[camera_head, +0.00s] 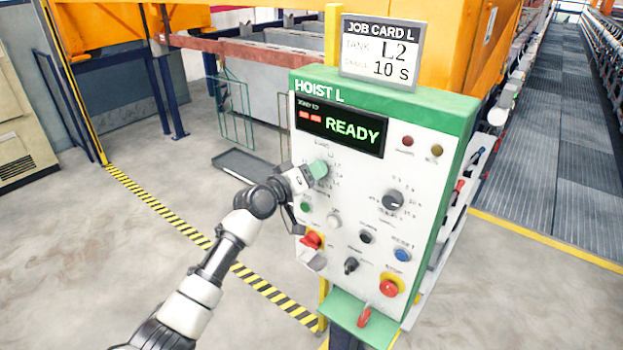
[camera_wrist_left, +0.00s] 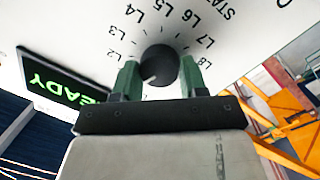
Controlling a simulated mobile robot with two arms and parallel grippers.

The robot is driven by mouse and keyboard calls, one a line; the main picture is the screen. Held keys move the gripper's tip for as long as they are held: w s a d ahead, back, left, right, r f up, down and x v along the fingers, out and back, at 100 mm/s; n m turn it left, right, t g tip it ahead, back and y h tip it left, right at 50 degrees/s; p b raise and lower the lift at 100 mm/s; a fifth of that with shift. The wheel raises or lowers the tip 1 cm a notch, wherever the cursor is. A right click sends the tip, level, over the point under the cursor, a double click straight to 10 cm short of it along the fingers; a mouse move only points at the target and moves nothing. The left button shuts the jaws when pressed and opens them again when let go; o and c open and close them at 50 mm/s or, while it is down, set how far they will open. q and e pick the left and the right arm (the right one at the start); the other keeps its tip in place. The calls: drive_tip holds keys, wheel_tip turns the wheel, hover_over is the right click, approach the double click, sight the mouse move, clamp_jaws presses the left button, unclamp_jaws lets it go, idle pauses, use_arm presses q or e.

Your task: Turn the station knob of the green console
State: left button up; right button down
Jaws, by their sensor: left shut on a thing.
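The green console (camera_head: 440,97), labelled HOIST L, has a white front panel and a display (camera_head: 340,127) reading READY. A job card (camera_head: 380,55) on top reads L2 and 10 S. My left gripper (camera_head: 318,171) is at the panel's upper left, below the display, and mostly covers the station knob there. In the left wrist view the dark round station knob (camera_wrist_left: 159,64) sits between my green fingertips, which are shut on it. Marks L2 to L8 ring the knob. I cannot tell for sure which mark it points at. My right gripper is not in view.
The panel also has a second dark knob (camera_head: 393,201), a blue button (camera_head: 402,255), a red button on yellow (camera_head: 390,287) and a red switch (camera_head: 311,240). A grey tray (camera_head: 245,165) lies on the floor behind. The floor at left is clear.

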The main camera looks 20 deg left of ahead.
use_arm(q)
drive_tip(key=shift+m+y+b, duration=0.6)
drive_tip(key=shift+m+b, duration=1.05)
drive_tip(key=shift+m, duration=2.25)
drive_tip(key=shift+d, duration=0.1)
drive_tip(key=o, duration=0.9)
drive_tip(key=shift+r, duration=0.1)
drive_tip(key=shift+s, duration=0.1)
